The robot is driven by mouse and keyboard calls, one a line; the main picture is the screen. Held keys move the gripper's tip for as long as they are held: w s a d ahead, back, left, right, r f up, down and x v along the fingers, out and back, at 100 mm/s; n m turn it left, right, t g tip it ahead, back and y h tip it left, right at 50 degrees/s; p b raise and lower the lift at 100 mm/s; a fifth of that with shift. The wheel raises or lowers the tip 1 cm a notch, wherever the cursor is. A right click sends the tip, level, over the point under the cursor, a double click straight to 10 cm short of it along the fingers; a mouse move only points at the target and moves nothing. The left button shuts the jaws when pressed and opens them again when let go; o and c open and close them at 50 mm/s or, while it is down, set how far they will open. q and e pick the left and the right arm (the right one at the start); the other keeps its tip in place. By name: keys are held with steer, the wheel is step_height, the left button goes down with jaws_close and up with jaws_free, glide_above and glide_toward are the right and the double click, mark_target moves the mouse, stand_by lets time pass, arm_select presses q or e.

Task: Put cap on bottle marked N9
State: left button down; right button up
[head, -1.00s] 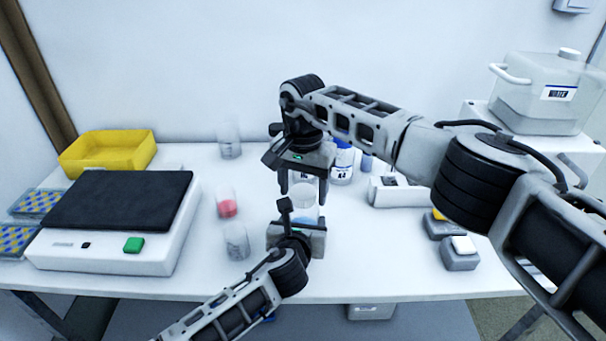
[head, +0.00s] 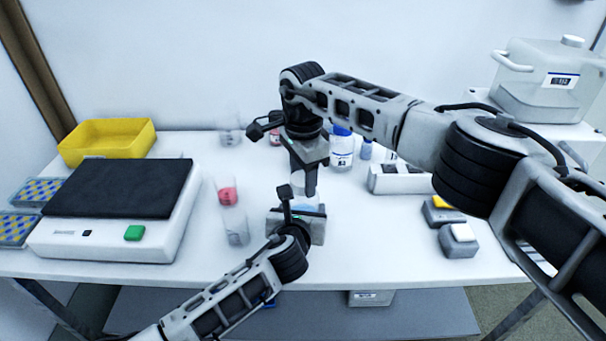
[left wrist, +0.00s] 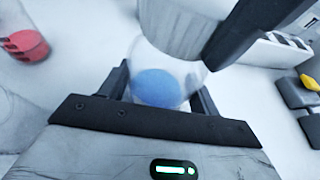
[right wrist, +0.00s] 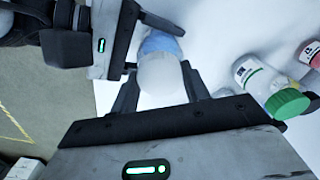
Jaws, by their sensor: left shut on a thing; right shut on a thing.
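My left gripper (head: 297,208) is shut on a clear bottle (left wrist: 158,86) with blue contents, held over the table's front middle. My right gripper (head: 304,188) is just above it, pointing down, shut on a pale cap (right wrist: 160,82). In the left wrist view the cap (left wrist: 172,32) shows as a whitish ribbed cylinder at the bottle's top, beside a dark right finger. In the right wrist view the blue contents (right wrist: 160,44) show past the cap. I cannot tell whether cap and bottle touch. No N9 mark is readable on the held bottle.
A scale (head: 110,240) and yellow tray (head: 108,143) are at left. Clear containers, one with red contents (head: 227,196), stand left of the grippers. A blue-capped bottle (head: 342,152) stands behind; a green-capped bottle (right wrist: 270,88) shows in the right wrist view. A white rack (head: 398,179) is at right.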

steer(key=m, duration=1.2)
steer(key=shift+m, duration=0.4)
steer(key=m, duration=0.2)
steer(key=shift+m, duration=0.4)
steer(key=m, duration=0.4)
steer(key=shift+m, duration=0.4)
steer(key=m, duration=0.5)
steer(key=shift+m, duration=0.3)
steer(key=o, duration=1.2)
steer(key=shift+c, duration=0.2)
